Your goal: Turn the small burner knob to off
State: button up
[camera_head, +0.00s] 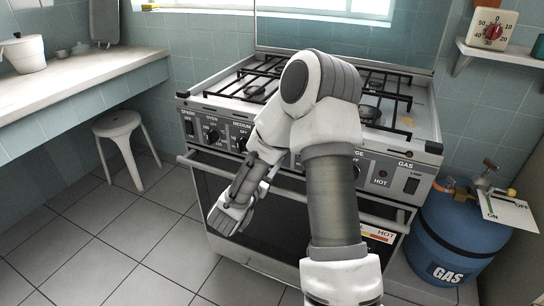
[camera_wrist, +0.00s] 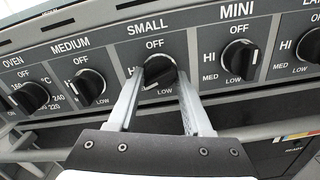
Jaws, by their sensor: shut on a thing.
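The small burner knob (camera_wrist: 159,70) is black and round, on the grey control panel under the label SMALL. A white mark on its face sits at its lower left, away from the OFF label above it. My gripper (camera_wrist: 159,82) is shut on this knob in the wrist view, one pale finger on each side. In the head view my arm covers the small knob, and my fingertips cannot be made out there.
The medium knob (camera_wrist: 89,85) and the mini knob (camera_wrist: 239,60) flank the small one closely. An oven handle bar (camera_head: 190,158) runs below the panel. A stool (camera_head: 119,126) stands left and a blue gas bottle (camera_head: 455,235) right.

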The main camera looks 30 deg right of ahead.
jog(key=shift+m, duration=1.8)
jog(key=shift+r, duration=0.1)
jog(key=o, duration=1)
jog(key=n, duration=0.9)
jog(key=shift+p, duration=0.3)
